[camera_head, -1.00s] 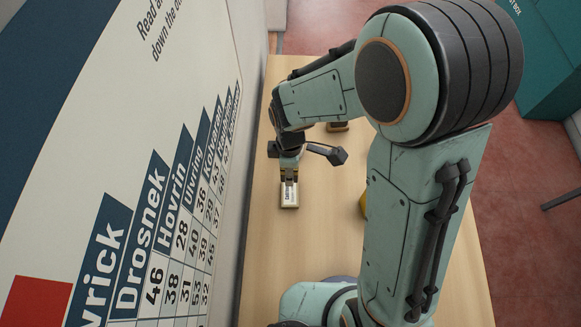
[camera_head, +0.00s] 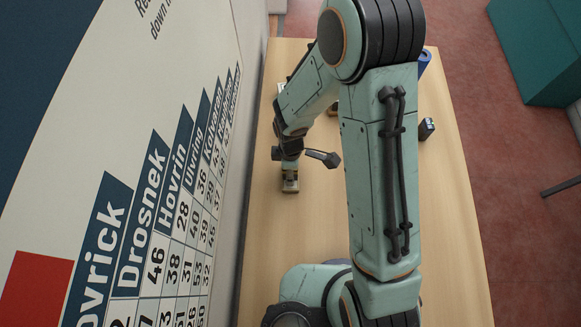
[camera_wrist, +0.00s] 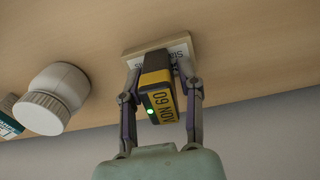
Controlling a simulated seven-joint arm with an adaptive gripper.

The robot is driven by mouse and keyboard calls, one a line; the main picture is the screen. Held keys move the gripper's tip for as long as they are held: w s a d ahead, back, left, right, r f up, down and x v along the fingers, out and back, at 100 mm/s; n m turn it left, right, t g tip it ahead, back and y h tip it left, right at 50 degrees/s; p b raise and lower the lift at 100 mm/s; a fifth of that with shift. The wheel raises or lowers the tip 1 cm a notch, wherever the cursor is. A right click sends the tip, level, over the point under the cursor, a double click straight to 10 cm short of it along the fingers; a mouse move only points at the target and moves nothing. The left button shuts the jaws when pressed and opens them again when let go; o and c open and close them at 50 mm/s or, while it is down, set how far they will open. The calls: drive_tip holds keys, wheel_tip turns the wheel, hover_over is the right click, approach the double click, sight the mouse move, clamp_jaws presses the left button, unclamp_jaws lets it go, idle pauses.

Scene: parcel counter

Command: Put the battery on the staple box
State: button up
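The staple box (camera_wrist: 181,43), cream with dark lettering, lies on the table directly under the battery's far end. I cannot tell whether the battery touches it. In the head view my gripper (camera_head: 290,170) points down over the staple box (camera_head: 290,187), with the battery mostly hidden there.
A white-lidded jar (camera_wrist: 52,98) stands left of the gripper in the wrist view, near another partly cut-off container. The near table (camera_head: 265,250) is clear.

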drive_tip(key=shift+r, duration=0.1)
wheel_tip(320, 180, up, 12)
drive_tip(key=shift+r, duration=0.1)
drive_tip(key=s+d+r+m, duration=0.5)
drive_tip(key=s+m, duration=0.2)
drive_tip(key=m, duration=0.1)
drive_tip(key=s+d+r+m, duration=0.5)
drive_tip(key=s+m, duration=0.2)
drive_tip(key=m, duration=0.1)
drive_tip(key=shift+s+m+y, duration=0.2)
drive_tip(key=shift+m+y, duration=0.2)
